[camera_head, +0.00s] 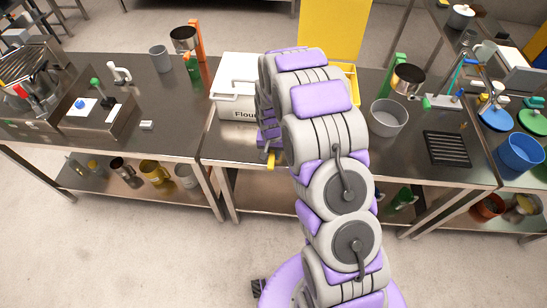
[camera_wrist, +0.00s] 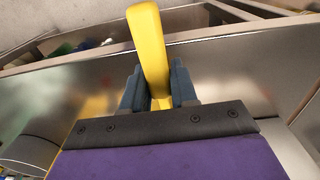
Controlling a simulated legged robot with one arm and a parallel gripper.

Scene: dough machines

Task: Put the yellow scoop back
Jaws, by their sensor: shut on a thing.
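The yellow scoop shows in the wrist view as a long yellow handle (camera_wrist: 150,50) between the two blue-grey fingers of my gripper (camera_wrist: 160,88). My gripper is shut on it. In the head view my gripper (camera_head: 270,150) is low at the front of the middle table, and a small yellow piece of the scoop (camera_head: 271,161) shows below it near the table edge. The rest of the scoop is hidden by my arm. A white box lettered "Flour" (camera_head: 232,98) stands on the table just left of my arm, partly covered by it.
A yellow panel (camera_head: 335,30) stands upright behind the table. A grey pot (camera_head: 389,117) and a black grate (camera_head: 447,148) are to the right of my arm. A grey cup (camera_head: 160,58) and a small machine (camera_head: 100,105) stand on the left table, whose middle is largely clear.

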